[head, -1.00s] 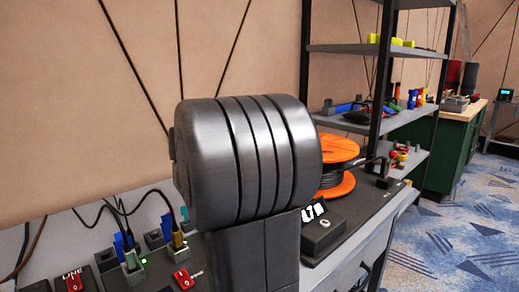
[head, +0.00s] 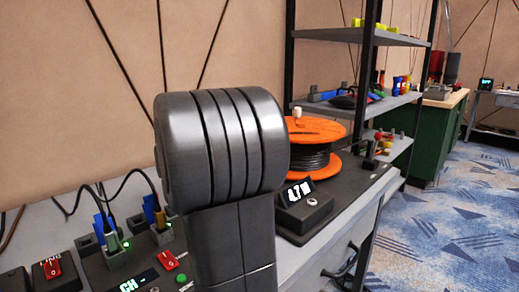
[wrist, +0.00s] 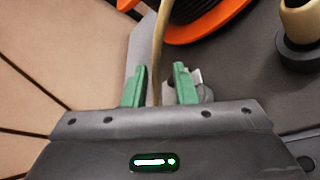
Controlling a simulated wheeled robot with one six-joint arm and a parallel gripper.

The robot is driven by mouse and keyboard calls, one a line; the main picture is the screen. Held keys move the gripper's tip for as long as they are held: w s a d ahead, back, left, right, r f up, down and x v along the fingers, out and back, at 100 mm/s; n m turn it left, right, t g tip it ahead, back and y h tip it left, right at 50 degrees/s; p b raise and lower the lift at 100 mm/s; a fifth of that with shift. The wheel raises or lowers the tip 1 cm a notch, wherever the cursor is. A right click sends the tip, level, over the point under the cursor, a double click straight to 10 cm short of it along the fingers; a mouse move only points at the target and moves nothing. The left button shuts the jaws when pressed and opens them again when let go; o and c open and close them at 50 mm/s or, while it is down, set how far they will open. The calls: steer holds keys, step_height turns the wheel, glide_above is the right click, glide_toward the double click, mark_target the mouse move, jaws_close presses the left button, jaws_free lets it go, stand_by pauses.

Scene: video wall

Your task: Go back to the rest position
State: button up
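My gripper (wrist: 159,88) shows in the wrist view with two green fingers spread apart. A thin tan cable or rod runs between the fingers with clear gaps on both sides, so it does not look gripped. In the head view my large dark grey arm joint fills the middle, and the gripper does not show there. An orange spool wound with black cable (head: 318,136) stands on the bench just right of my arm. Part of the spool (wrist: 205,22) also shows at the top of the wrist view.
A small box with a lit display (head: 299,191) sits before the spool. Switch boxes and plugs with cables, including a red switch (head: 168,260), lie left of my arm. A shelf rack (head: 352,102) and a green cabinet (head: 437,135) stand behind. Blue carpet at right is clear.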

steer(key=shift+f, duration=0.1)
step_height(320, 180, up, 10)
steer(key=p, duration=0.4)
step_height(320, 180, down, 10)
steer(key=b, duration=0.5)
steer(key=w+a+r+n+g+h+p, duration=0.1)
steer(key=a+n+p, duration=0.3)
steer(key=p, duration=0.8)
steer(key=w+a+r+n+g+h+p, duration=0.2)
steer(key=a+n+g+h+p, duration=0.1)
steer(key=p, duration=1)
steer(key=shift+w+a+n+g, duration=0.15)
steer(key=shift+a+n+g, duration=0.25)
steer(key=shift+a+n, duration=0.55)
steer(key=shift+d+r, duration=0.1)
steer(key=shift+r, duration=0.05)
